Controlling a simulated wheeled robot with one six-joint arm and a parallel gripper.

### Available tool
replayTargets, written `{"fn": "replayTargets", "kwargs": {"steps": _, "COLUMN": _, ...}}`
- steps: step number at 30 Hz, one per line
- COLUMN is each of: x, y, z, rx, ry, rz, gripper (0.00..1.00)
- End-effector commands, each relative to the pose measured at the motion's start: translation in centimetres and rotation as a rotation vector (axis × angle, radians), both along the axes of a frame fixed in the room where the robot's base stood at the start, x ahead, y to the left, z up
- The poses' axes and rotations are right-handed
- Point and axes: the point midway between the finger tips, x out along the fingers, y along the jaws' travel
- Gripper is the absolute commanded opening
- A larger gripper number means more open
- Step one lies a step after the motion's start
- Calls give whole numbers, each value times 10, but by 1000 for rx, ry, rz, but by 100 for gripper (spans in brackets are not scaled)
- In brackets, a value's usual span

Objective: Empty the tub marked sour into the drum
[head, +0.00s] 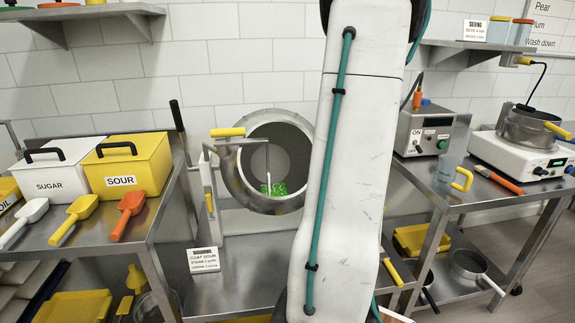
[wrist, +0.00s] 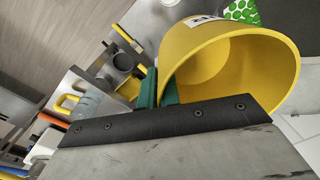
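A yellow box marked SOUR (head: 122,172), with a black handle on top, sits on the left steel table. A round yellow tub (wrist: 275,55) shows in the wrist view; a white label on it is cut by its rim and not readable. My gripper (wrist: 160,88) has its green fingers either side of the tub's wall and appears shut on it. The tub's visible inside looks empty. The steel drum (head: 232,172) stands open in the middle with green gummies (head: 273,188) low in its mouth; green pieces also show beyond the tub (wrist: 242,10). My arm hides the gripper in the head view.
A white SUGAR box (head: 60,172) and several scoops stand at left. A yellow-handled lever (head: 228,132) is in front of the drum. The right table holds a control box (head: 425,130), a jug (head: 450,172) and a pot on a scale (head: 530,125).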

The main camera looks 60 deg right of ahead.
Motion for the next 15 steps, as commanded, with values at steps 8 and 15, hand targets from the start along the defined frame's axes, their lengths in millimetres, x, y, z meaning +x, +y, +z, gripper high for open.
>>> {"fn": "replayTargets", "kwargs": {"steps": 8, "x": -21, "y": 17, "z": 1, "rx": -2, "ry": 0, "rz": -2, "gripper": 0}}
{"fn": "replayTargets", "kwargs": {"steps": 15, "x": -42, "y": 36, "z": 1, "rx": -1, "ry": 0, "rz": -2, "gripper": 0}}
